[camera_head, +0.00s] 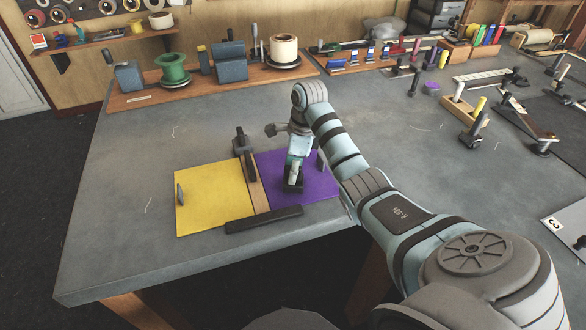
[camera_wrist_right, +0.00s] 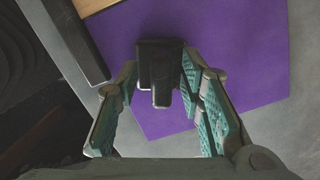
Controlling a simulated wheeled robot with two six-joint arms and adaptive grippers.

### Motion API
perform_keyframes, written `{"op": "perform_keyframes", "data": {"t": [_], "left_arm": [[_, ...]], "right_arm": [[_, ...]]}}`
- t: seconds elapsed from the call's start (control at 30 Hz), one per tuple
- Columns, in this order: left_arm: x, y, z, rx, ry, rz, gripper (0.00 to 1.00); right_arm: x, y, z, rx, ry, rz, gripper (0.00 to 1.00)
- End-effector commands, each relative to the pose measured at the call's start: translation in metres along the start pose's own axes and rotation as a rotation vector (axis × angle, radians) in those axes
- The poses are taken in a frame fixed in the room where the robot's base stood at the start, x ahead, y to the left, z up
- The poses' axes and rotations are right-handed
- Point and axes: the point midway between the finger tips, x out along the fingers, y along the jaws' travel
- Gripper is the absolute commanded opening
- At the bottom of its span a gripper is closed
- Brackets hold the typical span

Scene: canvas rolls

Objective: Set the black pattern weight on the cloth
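The black pattern weight (camera_head: 293,187) stands on the purple cloth (camera_head: 318,187), below my right gripper (camera_head: 294,172). In the right wrist view the weight (camera_wrist_right: 162,70) lies between the two fingers of the gripper (camera_wrist_right: 160,62). The fingers stand apart with gaps beside the narrow upright grip, so the gripper looks open around it. Whether the fingertips touch the wider base is hard to tell. The purple cloth also fills much of the wrist view (camera_wrist_right: 240,50). My left gripper is not in view.
A yellow cloth (camera_head: 212,200) lies left, past a wooden strip (camera_head: 259,197). A dark bar (camera_head: 264,219) lies along the front edge; another dark weight-like piece (camera_head: 243,145) stands at the back. Shelves of spools (camera_head: 173,68) line the wall. The tabletop (camera_head: 130,165) is clear at left.

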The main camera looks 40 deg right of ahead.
Motion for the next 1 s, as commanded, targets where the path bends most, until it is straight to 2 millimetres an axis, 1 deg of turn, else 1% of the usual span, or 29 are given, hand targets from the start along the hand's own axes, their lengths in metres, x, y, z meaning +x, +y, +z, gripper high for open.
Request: {"op": "perform_keyframes", "data": {"t": [0.07, 0.17, 0.2, 0.27, 0.3, 0.4, 0.5, 0.63, 1.0], "left_arm": [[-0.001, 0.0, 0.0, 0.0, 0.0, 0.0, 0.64], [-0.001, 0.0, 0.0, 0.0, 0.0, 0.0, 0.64], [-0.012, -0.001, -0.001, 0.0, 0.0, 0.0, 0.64], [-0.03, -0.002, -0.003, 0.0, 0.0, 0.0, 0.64], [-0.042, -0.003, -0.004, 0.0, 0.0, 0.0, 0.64], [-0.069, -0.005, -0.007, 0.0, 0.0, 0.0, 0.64], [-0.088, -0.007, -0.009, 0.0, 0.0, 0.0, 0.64], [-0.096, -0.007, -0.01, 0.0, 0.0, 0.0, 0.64], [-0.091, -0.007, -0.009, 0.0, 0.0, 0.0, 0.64]], "right_arm": [[-0.008, -0.001, 0.001, 0.0, -0.002, -0.003, 0.35], [-0.025, -0.001, 0.001, -0.001, -0.003, -0.004, 0.35], [-0.039, -0.001, 0.001, -0.001, -0.002, -0.002, 0.35], [-0.06, -0.001, 0.002, -0.001, -0.001, -0.003, 0.35], [-0.072, -0.001, 0.002, 0.0, 0.0, -0.002, 0.35], [-0.099, 0.0, 0.002, 0.0, 0.0, -0.001, 0.35], [-0.118, 0.0, 0.002, 0.0, -0.001, -0.001, 0.35], [-0.126, 0.0, 0.001, 0.0, 0.0, -0.001, 0.35], [-0.121, 0.0, 0.0, 0.0, -0.001, -0.001, 0.35]]}}
